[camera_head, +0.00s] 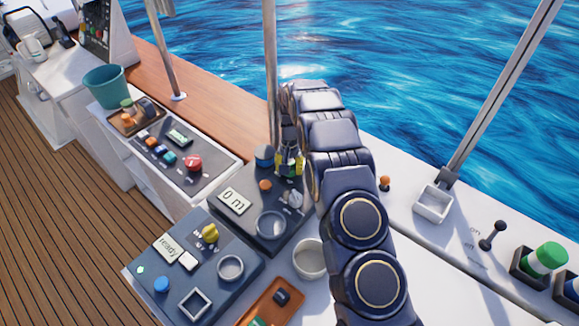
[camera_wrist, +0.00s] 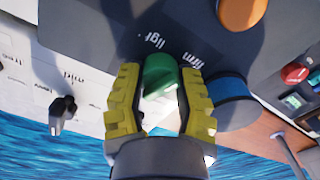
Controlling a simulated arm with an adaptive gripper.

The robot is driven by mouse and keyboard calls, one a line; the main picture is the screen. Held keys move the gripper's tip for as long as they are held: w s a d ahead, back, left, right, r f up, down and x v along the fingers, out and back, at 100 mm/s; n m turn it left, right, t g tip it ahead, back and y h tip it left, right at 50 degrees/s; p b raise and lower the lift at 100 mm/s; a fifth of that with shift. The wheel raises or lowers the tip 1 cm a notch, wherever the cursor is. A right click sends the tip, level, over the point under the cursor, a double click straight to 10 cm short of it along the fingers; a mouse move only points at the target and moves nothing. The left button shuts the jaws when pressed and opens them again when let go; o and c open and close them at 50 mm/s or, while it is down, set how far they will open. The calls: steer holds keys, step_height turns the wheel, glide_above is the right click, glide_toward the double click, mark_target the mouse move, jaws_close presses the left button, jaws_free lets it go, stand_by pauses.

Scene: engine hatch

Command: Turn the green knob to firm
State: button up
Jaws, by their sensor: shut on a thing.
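The green knob (camera_wrist: 160,72) sits on the dark panel in the wrist view, between the two yellow fingers of my gripper (camera_wrist: 160,108). The fingers are closed on its sides. A pale part shows below the green between the fingers. The printed labels "light" (camera_wrist: 155,39), partly cut short, and "firm" (camera_wrist: 193,61) stand just beyond the knob. I cannot clearly tell which label the knob points at. In the head view my gripper (camera_head: 290,161) is at the back of the dark panel with the "0 m" display (camera_head: 234,201), and the green knob is hidden there.
A blue knob (camera_wrist: 236,102) is close beside the right finger, and an orange knob (camera_wrist: 242,13) is farther off. A grey knob (camera_head: 294,198) and a round ring (camera_head: 271,225) are on the same panel. A small dark lever (camera_wrist: 62,112) stands left in the wrist view.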

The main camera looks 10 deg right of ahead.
steer(key=shift+s+f+m, duration=0.15)
steer(key=shift+m, duration=1.95)
steer(key=o, duration=1.1)
steer(key=shift+a, duration=0.1)
steer(key=shift+o, duration=0.2)
